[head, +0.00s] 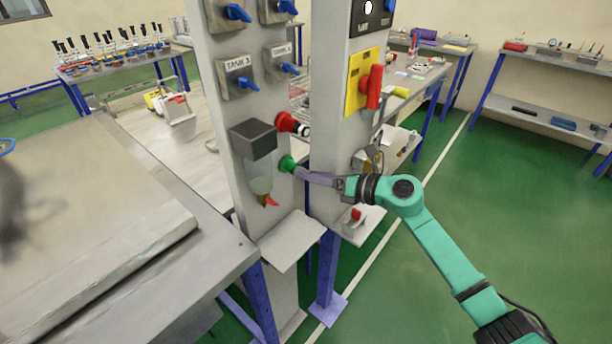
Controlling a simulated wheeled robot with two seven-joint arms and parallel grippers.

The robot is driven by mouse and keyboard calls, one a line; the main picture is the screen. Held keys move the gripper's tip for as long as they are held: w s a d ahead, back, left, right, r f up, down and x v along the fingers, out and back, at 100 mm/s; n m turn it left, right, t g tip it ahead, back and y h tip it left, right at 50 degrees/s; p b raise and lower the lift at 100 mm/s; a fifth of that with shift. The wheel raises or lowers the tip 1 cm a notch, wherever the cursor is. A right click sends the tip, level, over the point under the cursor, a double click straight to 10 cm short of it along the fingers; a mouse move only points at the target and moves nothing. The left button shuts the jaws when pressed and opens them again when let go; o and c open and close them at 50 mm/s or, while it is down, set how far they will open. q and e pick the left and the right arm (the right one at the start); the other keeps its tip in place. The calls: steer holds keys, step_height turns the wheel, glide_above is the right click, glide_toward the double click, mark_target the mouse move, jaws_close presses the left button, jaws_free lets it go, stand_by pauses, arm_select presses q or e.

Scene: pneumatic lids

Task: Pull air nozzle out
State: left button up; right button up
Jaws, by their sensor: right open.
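A grey upright post (225,110) carries pneumatic fittings. A red round fitting (285,122) with a black and white end sticks out of its right side. A green round fitting (287,163) sits just below it. I cannot tell for sure which of these is the air nozzle. My right gripper (302,173) reaches in from the right, its fingers pointing left at the green fitting. It is open, with its tips at or very near the green fitting; contact cannot be made out. My left gripper is not in view.
A dark-topped clear filter bowl (258,160) hangs left of the fittings. Blue valve knobs (238,13) sit above. A second post has a yellow plate with a red handle (371,87). A small metal shelf (285,240) juts out below. The green floor at right is open.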

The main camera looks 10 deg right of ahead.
jaws_close()
steer(key=shift+d+f, duration=0.1)
steer(key=shift+s+d, duration=0.1)
steer(key=shift+s, duration=0.05)
steer(key=shift+s+d, duration=0.4)
steer(key=shift+s, duration=0.15)
steer(key=shift+b+v, duration=0.3)
steer(key=shift+v, duration=0.5)
